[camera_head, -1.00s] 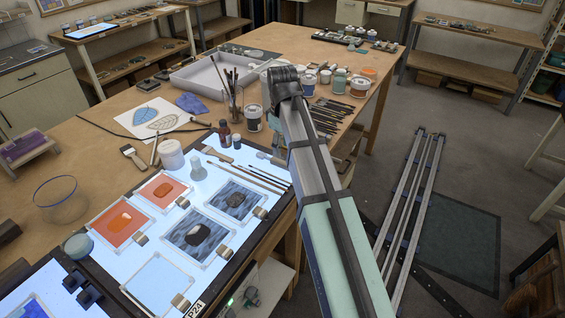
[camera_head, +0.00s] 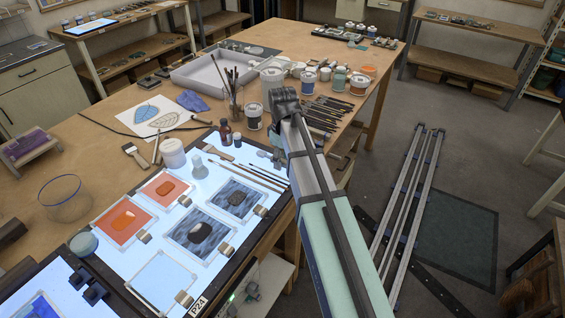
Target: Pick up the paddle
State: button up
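A flat tan wooden piece with a handle (camera_head: 215,152) lies at the back edge of the lit panel (camera_head: 112,243); it may be the paddle, but it is too small to be sure. Several thin brushes or sticks (camera_head: 250,174) lie beside it on the panel. My arm reaches in from the bottom right, and its bend stands above the table's right side. A small grey part, probably my gripper (camera_head: 270,155), shows just left of my arm, low over the panel's right end. The arm mostly covers it, so its fingers cannot be made out. I see nothing held.
Orange and grey glass tiles (camera_head: 124,222) lie on the panel with small metal weights. A white jar (camera_head: 172,153), brown bottle (camera_head: 225,132), brush holder (camera_head: 236,105) and several paint jars (camera_head: 338,79) stand behind. A glass bowl (camera_head: 64,200) is at left.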

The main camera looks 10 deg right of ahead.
grip_shut()
jog(key=shift+r, duration=0.15)
